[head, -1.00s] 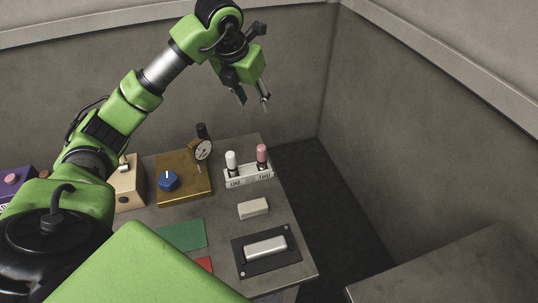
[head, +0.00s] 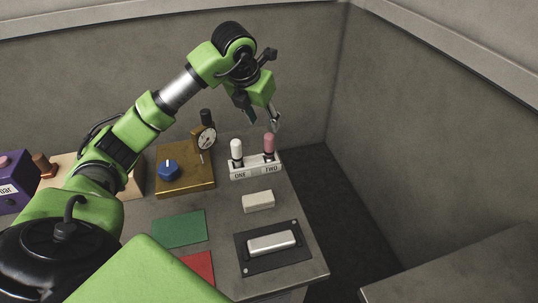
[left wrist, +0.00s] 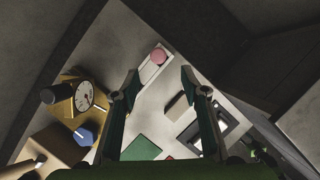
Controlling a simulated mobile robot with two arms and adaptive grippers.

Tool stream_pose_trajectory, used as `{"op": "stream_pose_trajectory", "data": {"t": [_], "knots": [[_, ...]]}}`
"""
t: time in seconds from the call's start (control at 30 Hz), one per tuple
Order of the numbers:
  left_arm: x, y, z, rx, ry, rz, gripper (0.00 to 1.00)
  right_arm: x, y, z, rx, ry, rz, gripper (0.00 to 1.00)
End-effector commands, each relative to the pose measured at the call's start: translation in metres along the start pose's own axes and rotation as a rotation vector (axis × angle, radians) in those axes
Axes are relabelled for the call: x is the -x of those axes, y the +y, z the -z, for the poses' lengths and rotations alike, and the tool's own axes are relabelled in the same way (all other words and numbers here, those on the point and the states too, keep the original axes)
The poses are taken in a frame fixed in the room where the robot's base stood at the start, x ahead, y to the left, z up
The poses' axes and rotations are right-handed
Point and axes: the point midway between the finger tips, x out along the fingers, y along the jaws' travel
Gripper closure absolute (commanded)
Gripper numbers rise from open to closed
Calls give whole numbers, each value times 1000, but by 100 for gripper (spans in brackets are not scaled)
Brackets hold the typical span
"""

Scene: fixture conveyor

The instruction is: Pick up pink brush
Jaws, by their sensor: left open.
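The pink brush (head: 269,143) stands upright in the right slot, marked TWO, of a white holder (head: 256,171) on the table. A white brush (head: 236,149) stands in the slot marked ONE. My left gripper (head: 262,119) is open and empty, pointing down above and close to the holder. In the left wrist view the pink brush (left wrist: 158,56) shows from above as a round pink top, beyond and between the open fingers (left wrist: 158,78). The white brush is not clear there. My right gripper is not in view.
A brass block (head: 186,182) with a blue knob and a dial gauge (head: 205,138) stands left of the holder. A pale block (head: 258,201) and a dark plate (head: 250,259) with a light bar lie in front. Green (head: 179,229) and red mats lie flat.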

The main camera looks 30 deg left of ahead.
Motion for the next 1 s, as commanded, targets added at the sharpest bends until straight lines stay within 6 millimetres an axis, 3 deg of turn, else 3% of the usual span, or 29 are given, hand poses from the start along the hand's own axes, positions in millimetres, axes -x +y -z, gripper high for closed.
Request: {"op": "stream_pose_trajectory", "data": {"t": [0.1, 0.3, 0.47, 0.63, 0.8, 1.0], "knots": [[-24, -1, 1, 1, 8, 2, 59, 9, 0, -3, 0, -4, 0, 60], [-52, 0, 0, 0, 3, 1, 59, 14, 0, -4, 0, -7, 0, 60], [-61, 0, 0, -1, 3, 1, 59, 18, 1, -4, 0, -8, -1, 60], [-84, 2, 2, 1, 7, 2, 59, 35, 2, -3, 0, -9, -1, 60], [-106, 3, 2, 0, 3, 2, 59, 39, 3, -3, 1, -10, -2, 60], [-110, 3, 2, -2, 0, 0, 59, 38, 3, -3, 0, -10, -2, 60]]}}
